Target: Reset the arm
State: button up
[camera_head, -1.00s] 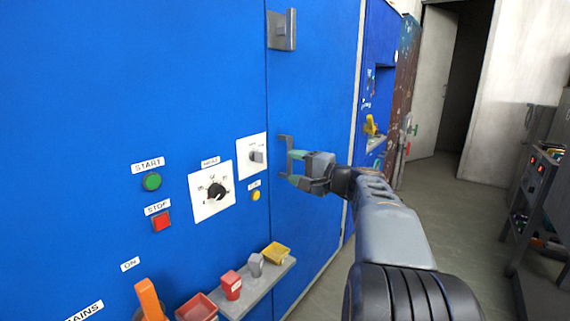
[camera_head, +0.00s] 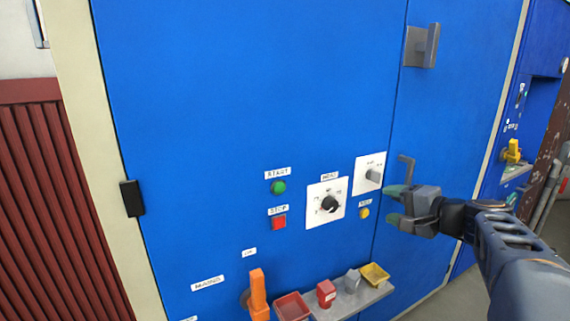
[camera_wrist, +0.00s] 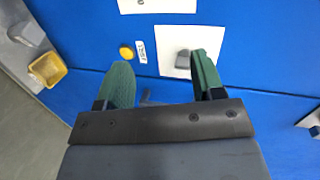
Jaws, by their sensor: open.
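My gripper (camera_head: 398,207) is open and empty, in front of the blue cabinet (camera_head: 220,100) at the right of the head view. Its green fingertips are near the white plate with a grey selector knob (camera_head: 373,175). In the wrist view, my gripper (camera_wrist: 157,82) shows two spread green fingers with nothing held between them. The knob plate (camera_wrist: 178,65) shows behind the right finger, and the knob is partly hidden. A yellow button (camera_wrist: 127,53) is just beyond the left finger.
A dial (camera_head: 329,204), green start button (camera_head: 278,187) and red stop button (camera_head: 279,222) are on the cabinet. An orange lever (camera_head: 257,293) stands beside a shelf (camera_head: 355,300) holding a red bin, blocks and a yellow tray (camera_head: 375,275). A door handle (camera_head: 422,46) is above.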

jog(key=s+a+r+n+g+h+p, duration=0.25)
jog(key=s+a+n+g+p, duration=0.3)
jog(key=s+a+p, duration=0.4)
jog(key=s+a+r+n+g+h+p, duration=0.1)
jog(key=s+r+n+g+h+p, duration=0.1)
jog(key=s+n+h+p, duration=0.3)
jog(key=s+g+p, duration=0.1)
jog(key=s+p, duration=0.2)
jog(key=p, duration=0.4)
jog(key=shift+a+n+g, duration=0.15)
jog(key=shift+n+g, duration=0.2)
jog(key=shift+s+h, duration=0.1)
jog(key=shift+h, duration=0.15)
